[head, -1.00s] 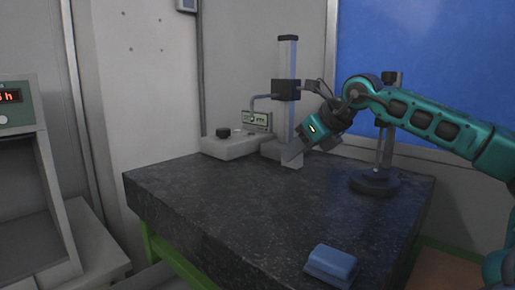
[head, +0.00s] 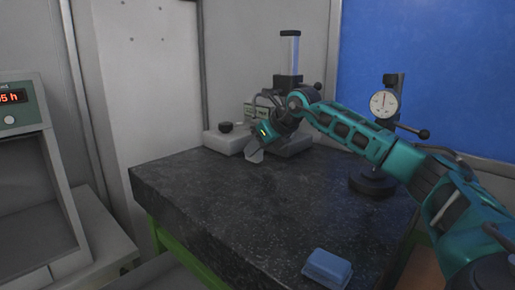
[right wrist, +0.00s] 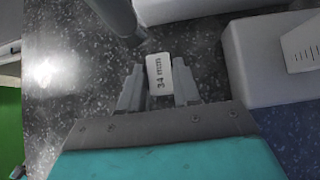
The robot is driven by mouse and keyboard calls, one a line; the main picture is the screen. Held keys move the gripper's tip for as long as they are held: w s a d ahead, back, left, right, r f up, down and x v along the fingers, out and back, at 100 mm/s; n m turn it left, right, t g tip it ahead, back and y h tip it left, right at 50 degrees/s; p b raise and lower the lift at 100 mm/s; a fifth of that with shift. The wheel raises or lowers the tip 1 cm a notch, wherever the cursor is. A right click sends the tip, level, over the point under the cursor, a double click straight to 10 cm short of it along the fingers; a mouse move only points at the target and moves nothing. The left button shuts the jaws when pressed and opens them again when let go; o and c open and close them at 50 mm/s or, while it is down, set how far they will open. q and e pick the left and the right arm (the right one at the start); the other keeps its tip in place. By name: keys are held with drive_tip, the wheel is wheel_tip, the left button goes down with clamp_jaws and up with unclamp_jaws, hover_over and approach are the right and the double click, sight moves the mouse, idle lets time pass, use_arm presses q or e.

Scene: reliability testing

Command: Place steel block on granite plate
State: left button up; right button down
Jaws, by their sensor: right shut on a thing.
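The granite plate (head: 230,205) is a dark speckled slab on a green frame; its surface also shows in the right wrist view (right wrist: 75,45). My right gripper (head: 254,155) is over the plate's back part, in front of the height gauge. In the right wrist view my right gripper (right wrist: 159,88) is shut on the small pale steel block (right wrist: 159,75), marked "34 mm". The block sits between the two fingertips above the granite. I cannot tell whether it touches the plate. In the head view the block is not clearly told from the fingers. My left gripper is not in view.
A height gauge (head: 289,55) and a grey box with a black knob (head: 226,140) stand at the plate's back. A dial gauge stand (head: 372,183) is at the right. A blue case (head: 327,268) lies near the front. The plate's middle and left are clear.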

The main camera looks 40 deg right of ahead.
drive_tip(key=shift+f, duration=0.25)
drive_tip(key=shift+f, duration=0.15)
drive_tip(key=c, duration=0.8)
unclamp_jaws()
